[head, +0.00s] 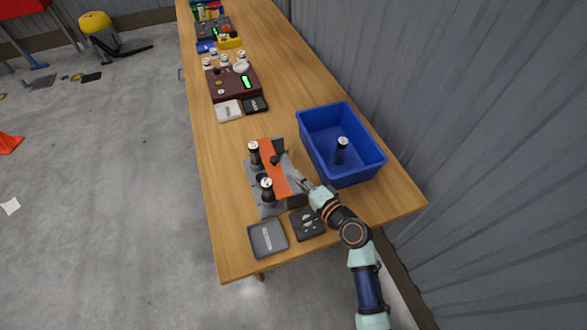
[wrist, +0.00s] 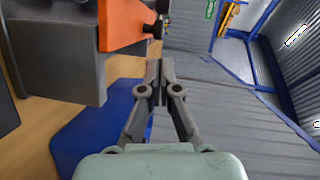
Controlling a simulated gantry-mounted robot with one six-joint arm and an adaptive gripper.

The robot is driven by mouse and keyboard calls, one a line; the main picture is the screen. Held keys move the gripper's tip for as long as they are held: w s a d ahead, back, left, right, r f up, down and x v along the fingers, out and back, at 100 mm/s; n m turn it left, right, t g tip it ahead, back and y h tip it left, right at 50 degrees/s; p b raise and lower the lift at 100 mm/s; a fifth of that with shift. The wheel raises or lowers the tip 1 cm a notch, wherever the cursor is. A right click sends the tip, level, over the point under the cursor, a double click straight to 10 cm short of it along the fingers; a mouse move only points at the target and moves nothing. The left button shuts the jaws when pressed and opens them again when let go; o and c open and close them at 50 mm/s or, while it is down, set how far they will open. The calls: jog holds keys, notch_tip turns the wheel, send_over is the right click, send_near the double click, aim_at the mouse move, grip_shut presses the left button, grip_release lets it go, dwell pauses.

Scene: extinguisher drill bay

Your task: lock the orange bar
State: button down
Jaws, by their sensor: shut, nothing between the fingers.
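The orange bar (head: 273,168) lies across the top of a grey fixture (head: 253,176) on the table, with a small black knob (head: 275,160) on it. Two black cylinders with pale tops, one farther (head: 254,153) and one nearer (head: 267,191), stand in the fixture. My gripper (head: 302,183) is at the right side of the fixture, close to the bar's near end. In the wrist view my gripper (wrist: 160,68) is shut and empty. The orange bar (wrist: 124,22) shows there at upper left, apart from the fingertips. Whether the bar is locked cannot be told.
A blue bin (head: 374,164) holding one black cylinder (head: 341,150) stands right of the fixture. A grey tray (head: 268,238) and a dark tray (head: 307,222) lie at the near edge. A maroon console (head: 233,86) stands farther back. Table left of the fixture is clear.

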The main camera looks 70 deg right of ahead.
jog(key=v, duration=0.2)
jog(key=shift+s+a, duration=0.25)
jog(key=shift+s, duration=0.1)
dwell(0.4)
